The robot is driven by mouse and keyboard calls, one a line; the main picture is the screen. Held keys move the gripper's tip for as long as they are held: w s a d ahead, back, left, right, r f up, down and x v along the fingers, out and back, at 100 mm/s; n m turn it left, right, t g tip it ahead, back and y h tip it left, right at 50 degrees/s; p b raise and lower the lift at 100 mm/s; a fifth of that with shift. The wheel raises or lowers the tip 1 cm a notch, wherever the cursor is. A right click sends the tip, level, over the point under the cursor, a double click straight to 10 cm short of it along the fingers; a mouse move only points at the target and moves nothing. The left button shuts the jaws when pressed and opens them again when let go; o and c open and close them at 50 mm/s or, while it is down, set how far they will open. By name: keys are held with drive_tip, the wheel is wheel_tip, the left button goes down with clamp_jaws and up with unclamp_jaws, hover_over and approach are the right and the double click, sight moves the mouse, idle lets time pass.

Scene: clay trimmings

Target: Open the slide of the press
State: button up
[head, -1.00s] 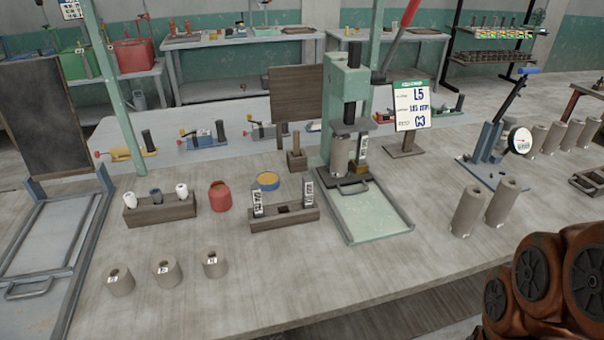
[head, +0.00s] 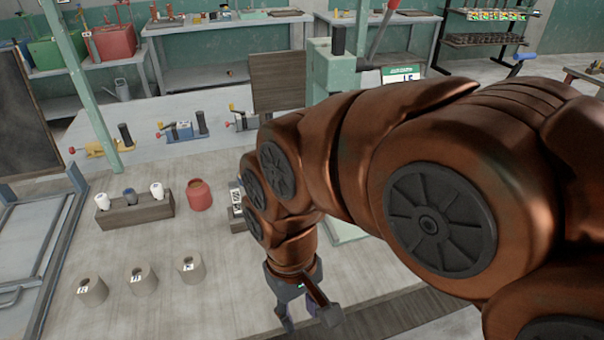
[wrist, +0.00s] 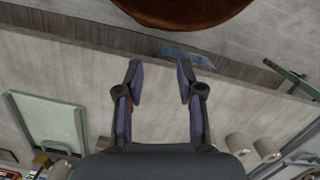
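The green press (head: 322,72) stands at the back of the table in the head view. My arm hides most of it, including its base and the slide. A small part of its pale green tray (head: 346,232) shows below my arm. In the wrist view, the pale green tray (wrist: 48,118) lies at the left, with a dark handle (wrist: 56,147) at its lower end. My gripper (head: 305,318) points down near the table's front edge. In the wrist view my gripper (wrist: 160,72) has its two fingers apart with nothing between them, well to the side of the handle.
Three grey cylinders (head: 138,279) stand at the front left. A wooden rack (head: 135,212) and a red jar (head: 199,194) are behind them. Two clay cylinders (wrist: 254,147) are at the right in the wrist view. The tabletop between tray and cylinders is clear.

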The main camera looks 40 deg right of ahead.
drive_tip(key=w+d+m+t+b, duration=0.1)
drive_tip(key=w+d+m+b, duration=0.1)
drive_tip(key=w+d+m, duration=0.6)
drive_tip(key=w+d+m+t+b, duration=0.1)
drive_tip(key=w+d+m+b, duration=0.3)
drive_tip(key=w, duration=0.9)
drive_tip(key=w+d+f+m+t+b, duration=0.1)
drive_tip(key=w+d+f+m, duration=0.3)
drive_tip(key=d, duration=0.9)
drive_tip(key=w+d+r+m+t+b, duration=0.15)
drive_tip(key=d+m, duration=0.35)
drive_tip(key=d, duration=0.7)
drive_tip(key=shift+g+h, duration=0.3)
drive_tip(key=shift+g, duration=0.15)
drive_tip(key=shift+w+d+f+p, duration=0.1)
drive_tip(key=shift+w+f+p, duration=0.25)
drive_tip(key=shift+f, duration=1.05)
drive_tip(key=shift+w+d+f+p, duration=0.1)
drive_tip(key=shift+w+f+p, duration=0.25)
drive_tip(key=shift+f, duration=1)
drive_tip(key=shift+w+d+f+p, duration=0.1)
drive_tip(key=shift+w+f+p, duration=0.25)
drive_tip(key=shift+f, duration=1.05)
clamp_jaws()
